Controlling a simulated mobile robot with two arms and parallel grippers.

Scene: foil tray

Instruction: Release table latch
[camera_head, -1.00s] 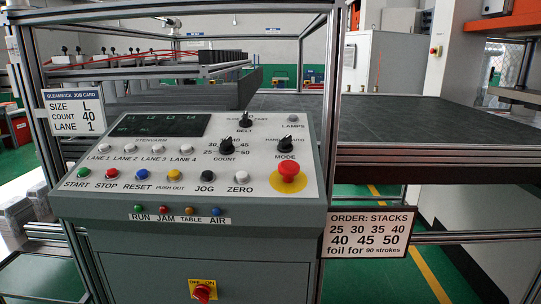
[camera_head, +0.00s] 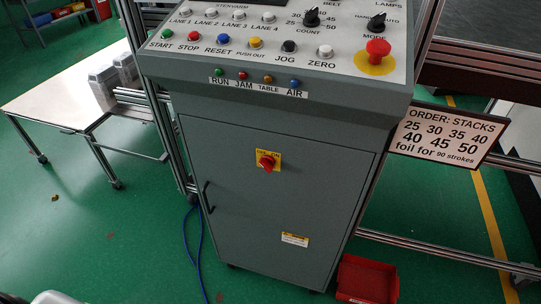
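A grey control cabinet (camera_head: 270,200) with a sloped button panel (camera_head: 265,45) stands in front of me. On the panel are buttons for start, stop, reset, jog and zero, a yellow push out button (camera_head: 255,42), a count knob (camera_head: 311,17), a mode knob (camera_head: 376,22) and a red mushroom button (camera_head: 377,48) on a yellow disc. Below them sits a row of lamps, including an orange one labelled TABLE (camera_head: 268,79). A red switch (camera_head: 267,162) is on the cabinet door. I see no part labelled as a table latch. Neither gripper is in view.
A white table on casters (camera_head: 70,90) with grey parts on it stands at left. An order sign (camera_head: 447,133) hangs at right. A red bin (camera_head: 367,280) sits on the floor beside the cabinet. A blue cable (camera_head: 194,240) runs along the floor. Green floor is open at left.

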